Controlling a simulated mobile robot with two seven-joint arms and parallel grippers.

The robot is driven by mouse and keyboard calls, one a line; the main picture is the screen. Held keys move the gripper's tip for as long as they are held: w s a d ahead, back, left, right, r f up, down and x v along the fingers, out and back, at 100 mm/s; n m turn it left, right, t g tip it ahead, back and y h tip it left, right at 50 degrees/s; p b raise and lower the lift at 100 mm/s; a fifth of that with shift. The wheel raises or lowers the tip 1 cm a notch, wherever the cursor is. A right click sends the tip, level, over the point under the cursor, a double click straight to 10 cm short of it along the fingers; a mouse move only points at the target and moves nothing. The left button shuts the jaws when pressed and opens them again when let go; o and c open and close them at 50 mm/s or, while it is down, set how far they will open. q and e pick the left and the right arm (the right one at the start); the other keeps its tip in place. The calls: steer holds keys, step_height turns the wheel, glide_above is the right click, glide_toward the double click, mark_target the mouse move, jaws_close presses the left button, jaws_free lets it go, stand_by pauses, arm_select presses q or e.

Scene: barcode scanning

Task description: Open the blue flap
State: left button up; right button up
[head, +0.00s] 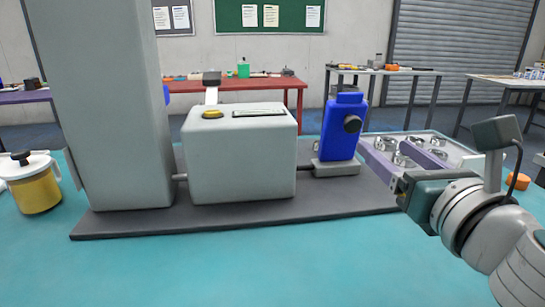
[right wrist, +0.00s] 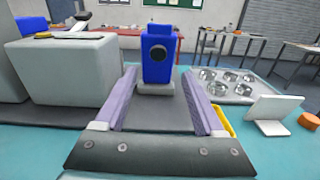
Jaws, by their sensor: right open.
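The blue flap (head: 342,128) is an upright blue block with a dark round knob on its front. It stands on a small grey base (head: 335,168) at the right end of the grey machine. It also shows in the right wrist view (right wrist: 158,55), straight ahead beyond the fingertips. My right gripper (head: 384,146) is open, its purple fingers spread and pointing at the flap from the right and front. In the right wrist view the open fingers (right wrist: 158,78) frame the flap's base, with nothing held between them. The flap looks upright. My left gripper is out of view.
The grey box (head: 240,155) and tall grey column (head: 105,110) stand left of the flap on a dark baseplate (head: 250,219). A yellow jar (head: 38,190) stands far left.

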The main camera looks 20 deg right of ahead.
mark_target(354, 125)
steer(key=x, duration=1)
steer(key=shift+a+f, duration=0.15)
jaws_close()
stand_by(0.4)
stand_by(0.8)
